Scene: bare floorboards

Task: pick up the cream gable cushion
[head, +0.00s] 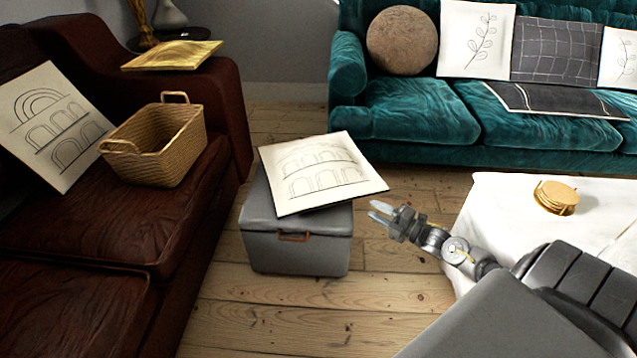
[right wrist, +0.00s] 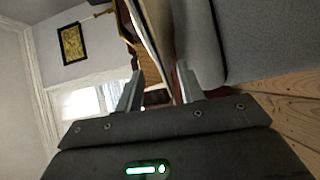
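A cream cushion (head: 318,172) with line-drawn arches lies flat on a grey storage ottoman (head: 297,252), its right corner overhanging. Its drawing looks like the gable one, though the top lines are faint. Another cream cushion (head: 52,125), with a rounded arch on top, leans on the dark red sofa at left. My right gripper (head: 376,211) is open and empty, just off the overhanging right corner. In the right wrist view the cushion's thin edge (right wrist: 150,30) points toward the gap between the fingers (right wrist: 160,72), with the ottoman (right wrist: 245,40) on the right. My left gripper is not in view.
A wicker basket (head: 158,142) sits on the red sofa (head: 110,215). A white-covered table (head: 490,215) with round coasters (head: 556,197) stands right, near my right arm. A teal sofa (head: 420,110) with several cushions is behind. Floorboards (head: 330,315) in front are clear.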

